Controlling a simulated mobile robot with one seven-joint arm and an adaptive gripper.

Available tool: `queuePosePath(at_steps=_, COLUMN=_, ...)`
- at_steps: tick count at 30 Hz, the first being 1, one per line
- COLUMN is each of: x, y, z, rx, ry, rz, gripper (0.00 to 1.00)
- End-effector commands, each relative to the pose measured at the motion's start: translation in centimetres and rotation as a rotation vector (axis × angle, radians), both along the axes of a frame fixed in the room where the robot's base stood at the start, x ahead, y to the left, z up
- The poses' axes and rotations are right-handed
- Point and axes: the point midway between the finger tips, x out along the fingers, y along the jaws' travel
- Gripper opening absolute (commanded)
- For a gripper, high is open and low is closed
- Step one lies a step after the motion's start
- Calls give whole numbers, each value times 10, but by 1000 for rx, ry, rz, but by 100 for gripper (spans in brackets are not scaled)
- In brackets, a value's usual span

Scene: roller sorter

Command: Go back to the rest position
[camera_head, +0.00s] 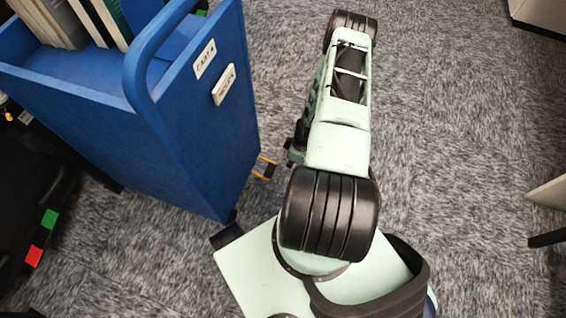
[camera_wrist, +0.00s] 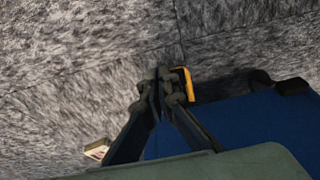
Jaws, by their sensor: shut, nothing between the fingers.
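My gripper (camera_wrist: 162,82) shows in the wrist view with its two dark fingers closed together and nothing held between them. In the head view my pale green arm reaches up the picture over the carpet, and the fingers are not clearly visible there. The blue cart (camera_head: 190,130) stands left of my arm, with a gap between them. Its blue surface (camera_wrist: 240,125) also fills the lower right of the wrist view, behind the fingers.
A small orange bracket (camera_head: 265,168) is by the cart's lower edge; an orange piece (camera_wrist: 187,84) shows behind my fingertips. Books (camera_head: 105,20) stand in the cart. Carpet (camera_head: 460,130) is clear on the right.

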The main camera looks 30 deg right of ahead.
Motion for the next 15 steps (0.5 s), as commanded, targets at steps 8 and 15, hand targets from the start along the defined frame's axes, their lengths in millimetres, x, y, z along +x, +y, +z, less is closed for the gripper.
queuePosePath(at_steps=8, x=-6, y=-4, z=7, rx=0, ry=0, rz=0, gripper=0)
queuePosePath(at_steps=15, x=-6, y=-5, z=7, rx=0, ry=0, rz=0, gripper=0)
